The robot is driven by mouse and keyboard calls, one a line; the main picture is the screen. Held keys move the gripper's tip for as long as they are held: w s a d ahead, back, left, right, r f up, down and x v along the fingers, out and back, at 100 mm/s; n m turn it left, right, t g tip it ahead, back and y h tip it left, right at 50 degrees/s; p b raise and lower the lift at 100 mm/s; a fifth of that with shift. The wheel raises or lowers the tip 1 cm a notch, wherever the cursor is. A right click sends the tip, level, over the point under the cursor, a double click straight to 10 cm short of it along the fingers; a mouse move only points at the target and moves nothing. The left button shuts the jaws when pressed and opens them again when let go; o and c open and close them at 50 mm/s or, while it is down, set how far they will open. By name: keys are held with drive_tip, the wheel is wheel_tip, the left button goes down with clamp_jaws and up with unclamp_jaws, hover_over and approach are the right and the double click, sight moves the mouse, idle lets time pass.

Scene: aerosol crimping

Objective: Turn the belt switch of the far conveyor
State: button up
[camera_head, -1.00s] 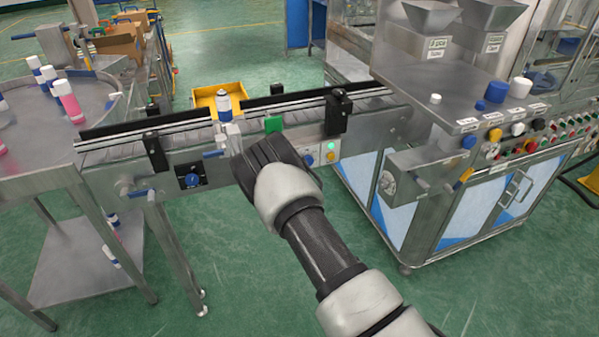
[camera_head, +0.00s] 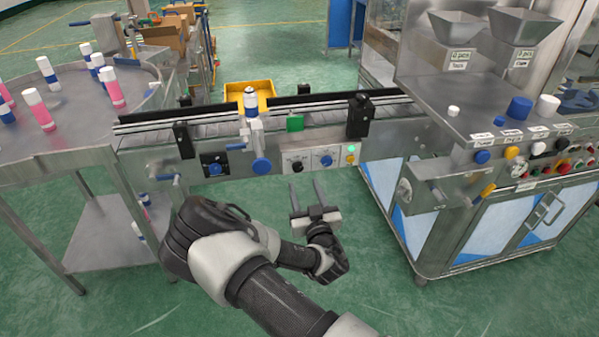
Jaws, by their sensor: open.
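The conveyor (camera_head: 215,131) runs across the middle of the view, with a control panel (camera_head: 311,164) on its front side. The panel carries a black knob (camera_head: 297,166), a blue knob (camera_head: 326,160), a yellow button and a lit green lamp. Another blue knob (camera_head: 215,168) sits on a black plate further left. The labels are too small to read, so I cannot tell which is the belt switch. My gripper (camera_head: 306,186) is open and empty, just below the panel in the picture, with its two fingers pointing toward it. No contact shows.
A blue round knob (camera_head: 261,166) sticks out from a bracket on the conveyor front. A can (camera_head: 250,98) stands at the belt. A round table (camera_head: 75,135) with several pink and white cans is on the left. A steel machine (camera_head: 470,120) stands on the right.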

sight(299, 168)
drive_tip(key=x, duration=0.8)
drive_tip(key=shift+w+f, duration=0.1)
drive_tip(key=shift+w, duration=0.1)
drive_tip(key=c, duration=1.1)
